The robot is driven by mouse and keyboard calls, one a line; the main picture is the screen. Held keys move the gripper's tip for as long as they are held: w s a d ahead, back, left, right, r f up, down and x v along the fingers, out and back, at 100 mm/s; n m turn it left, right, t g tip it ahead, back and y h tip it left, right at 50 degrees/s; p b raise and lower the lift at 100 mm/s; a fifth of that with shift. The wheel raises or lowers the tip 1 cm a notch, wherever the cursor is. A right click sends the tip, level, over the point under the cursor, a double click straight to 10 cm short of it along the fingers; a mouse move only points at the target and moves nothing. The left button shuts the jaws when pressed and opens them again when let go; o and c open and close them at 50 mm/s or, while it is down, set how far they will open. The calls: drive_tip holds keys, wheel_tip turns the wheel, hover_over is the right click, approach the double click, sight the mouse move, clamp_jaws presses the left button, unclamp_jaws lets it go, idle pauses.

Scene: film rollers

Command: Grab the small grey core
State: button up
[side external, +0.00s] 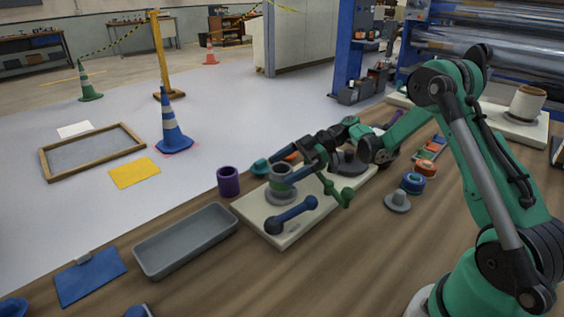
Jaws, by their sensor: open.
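A small grey core (281,170) stands upright on a round grey base on the cream board (250,209). A green band crosses its lower part; I cannot tell whether this is a part of my gripper or of the stand. My gripper (304,172) is open, low over the board and just right of the core. Its fingers partly overlap other parts in this view, so contact with the core cannot be told.
A blue double-knobbed bar (290,216) lies at the board's front, with a green knobbed piece (346,196) near it. A purple cup (229,181) and grey tray (187,241) are left. Blue and orange rolls (412,183) lie right.

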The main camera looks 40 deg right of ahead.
drive_tip(key=shift+w+a+f, duration=0.25)
drive_tip(key=shift+a, duration=0.35)
drive_tip(key=c, duration=1.4)
drive_tip(key=shift+o, duration=0.2)
drive_tip(key=shift+r, duration=0.1)
